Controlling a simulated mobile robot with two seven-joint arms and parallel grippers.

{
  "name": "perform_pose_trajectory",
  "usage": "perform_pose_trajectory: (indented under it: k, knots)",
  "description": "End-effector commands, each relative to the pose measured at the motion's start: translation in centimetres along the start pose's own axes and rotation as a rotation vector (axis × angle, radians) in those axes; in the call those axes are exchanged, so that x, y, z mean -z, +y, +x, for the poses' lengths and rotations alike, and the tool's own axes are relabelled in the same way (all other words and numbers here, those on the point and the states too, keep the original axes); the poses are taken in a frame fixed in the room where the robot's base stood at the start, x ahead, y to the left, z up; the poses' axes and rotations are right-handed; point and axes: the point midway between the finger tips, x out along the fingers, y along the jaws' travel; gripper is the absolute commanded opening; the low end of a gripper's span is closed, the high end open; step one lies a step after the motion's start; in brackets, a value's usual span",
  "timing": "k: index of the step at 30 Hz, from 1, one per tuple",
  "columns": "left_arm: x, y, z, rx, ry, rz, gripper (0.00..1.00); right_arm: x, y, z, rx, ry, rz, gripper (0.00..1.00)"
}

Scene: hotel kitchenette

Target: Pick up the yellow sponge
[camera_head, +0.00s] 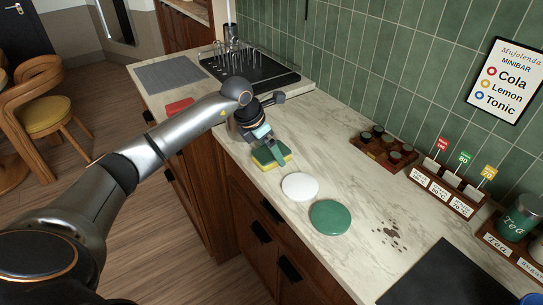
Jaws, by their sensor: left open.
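The yellow sponge (266,161) lies on the marble counter, left of a white round disc. It has a dark green top layer, with yellow showing along its lower edges. My left gripper (273,149) is open at the sponge, with its fingers pointing down over it. The fingers hide part of the sponge's top and far side, and I cannot tell whether they touch it. My right gripper is not in view.
A white disc (299,187) and a green disc (330,217) lie right of the sponge. Dark spots (389,233) mark the counter. A wooden jar rack (384,153) stands by the tiled wall. A red item (179,107) and black dish rack (250,71) are farther back.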

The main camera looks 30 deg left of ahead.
Motion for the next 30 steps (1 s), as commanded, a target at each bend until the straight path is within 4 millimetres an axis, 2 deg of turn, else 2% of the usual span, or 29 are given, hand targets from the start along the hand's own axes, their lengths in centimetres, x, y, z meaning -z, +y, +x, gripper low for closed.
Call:
perform_pose_trajectory:
  k: [9, 27, 30]
  knots:
    - [0.03, 0.02, 0.05, 0.000, 0.000, 0.000, 0.99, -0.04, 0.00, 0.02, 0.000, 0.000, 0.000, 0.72]
    - [0.05, 0.00, 0.07, 0.000, 0.001, 0.000, 0.31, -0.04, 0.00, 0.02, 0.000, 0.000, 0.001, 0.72]
    - [0.05, 0.00, 0.07, 0.000, 0.001, 0.000, 0.28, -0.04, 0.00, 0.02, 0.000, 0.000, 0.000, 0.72]
